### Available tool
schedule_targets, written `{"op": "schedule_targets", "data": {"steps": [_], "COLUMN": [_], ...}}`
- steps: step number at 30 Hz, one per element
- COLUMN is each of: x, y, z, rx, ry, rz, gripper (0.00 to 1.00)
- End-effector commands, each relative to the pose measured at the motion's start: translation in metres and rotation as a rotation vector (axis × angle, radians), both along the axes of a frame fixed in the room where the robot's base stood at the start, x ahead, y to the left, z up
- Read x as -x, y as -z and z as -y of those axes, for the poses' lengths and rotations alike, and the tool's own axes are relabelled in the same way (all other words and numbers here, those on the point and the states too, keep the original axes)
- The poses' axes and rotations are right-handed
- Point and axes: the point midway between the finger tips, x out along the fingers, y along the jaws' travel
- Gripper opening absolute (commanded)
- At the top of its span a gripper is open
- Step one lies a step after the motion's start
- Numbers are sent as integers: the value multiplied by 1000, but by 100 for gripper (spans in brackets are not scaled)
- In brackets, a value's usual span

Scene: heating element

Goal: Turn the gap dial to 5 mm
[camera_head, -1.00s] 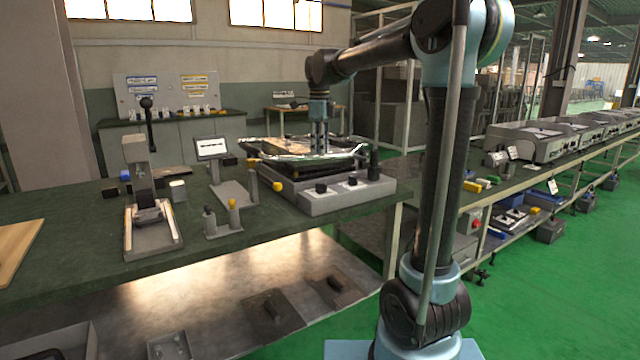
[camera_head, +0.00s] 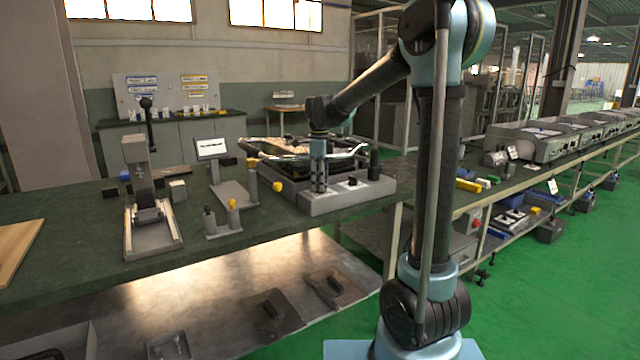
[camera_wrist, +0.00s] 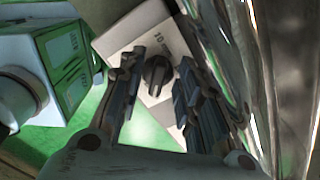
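A black knob (camera_wrist: 157,72), apparently the gap dial, sits on a pale panel with a printed "10" and scale marks in the wrist view. Its setting is too small to read. My gripper (camera_wrist: 162,60) is open, with one finger on each side of the knob and gaps visible between; I cannot tell whether the tips reach down around it. In the head view my gripper (camera_head: 319,189) points down at the left part of the grey machine's front panel (camera_head: 335,201), hiding the knob there. Another black knob (camera_head: 352,181) is to its right.
A yellow-topped post (camera_head: 277,187) stands left of the panel. A small display (camera_head: 211,149) and a lever press (camera_head: 150,205) stand farther left.

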Motion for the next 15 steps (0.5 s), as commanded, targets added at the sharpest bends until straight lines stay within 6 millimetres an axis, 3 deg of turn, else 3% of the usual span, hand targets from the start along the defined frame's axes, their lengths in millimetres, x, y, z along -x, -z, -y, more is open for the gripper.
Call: {"op": "schedule_targets", "data": {"steps": [5,9,15], "x": [0,0,-1], "y": [0,0,0], "z": [0,0,0], "rx": [0,0,0], "ry": [0,0,0], "rz": [0,0,1], "gripper": [32,0,0]}}
